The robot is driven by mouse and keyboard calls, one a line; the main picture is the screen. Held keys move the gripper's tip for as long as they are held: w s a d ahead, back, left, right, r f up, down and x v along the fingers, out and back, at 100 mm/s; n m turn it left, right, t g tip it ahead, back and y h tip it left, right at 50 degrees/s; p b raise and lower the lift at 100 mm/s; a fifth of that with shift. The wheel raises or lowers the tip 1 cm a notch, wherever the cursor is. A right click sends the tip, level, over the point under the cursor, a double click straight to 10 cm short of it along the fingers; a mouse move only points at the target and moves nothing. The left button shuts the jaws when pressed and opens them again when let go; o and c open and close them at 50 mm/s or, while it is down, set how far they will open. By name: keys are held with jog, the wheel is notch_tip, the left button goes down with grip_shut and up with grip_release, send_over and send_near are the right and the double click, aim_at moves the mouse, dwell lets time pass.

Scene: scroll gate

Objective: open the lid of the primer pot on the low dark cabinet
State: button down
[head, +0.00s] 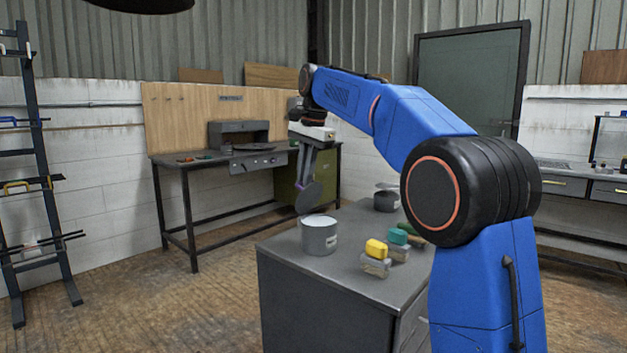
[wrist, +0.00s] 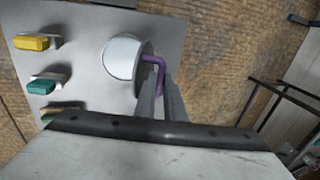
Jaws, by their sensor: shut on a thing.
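The primer pot (head: 319,238) is a grey can on the low dark cabinet (head: 300,310), near its far left corner. Its top is uncovered and a white surface shows inside, also in the wrist view (wrist: 122,57). The dark round lid (head: 311,198) stands steeply tilted just above the pot's far rim. I cannot tell whether it touches the rim. My gripper (head: 301,180) is above the pot, shut on the lid's purple handle, which shows between the fingers in the wrist view (wrist: 157,68).
A yellow block (head: 376,249) and a teal block (head: 398,236) on grey bases sit right of the pot. A dark pot (head: 386,201) stands farther back. A workbench (head: 225,163) is behind, a rack (head: 45,170) at left. Floor left of the cabinet is clear.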

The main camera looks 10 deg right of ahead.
jog(key=w+a+f, duration=0.2)
jog(key=w+a, duration=0.2)
jog(key=w, duration=0.2)
jog(key=shift+w+a+f, duration=0.15)
jog(key=shift+a+f, duration=0.35)
dwell(0.5)
jog(key=c, duration=1.8)
grip_release()
jog(key=shift+w+a, duration=0.1)
jog(key=shift+c, duration=0.2)
notch_tip(320, 180, up, 13)
jog(key=s+d, duration=0.2)
jog(key=shift+s+d+r, duration=0.15)
jog(key=shift+s+r, duration=0.05)
jog(key=shift+s, duration=0.2)
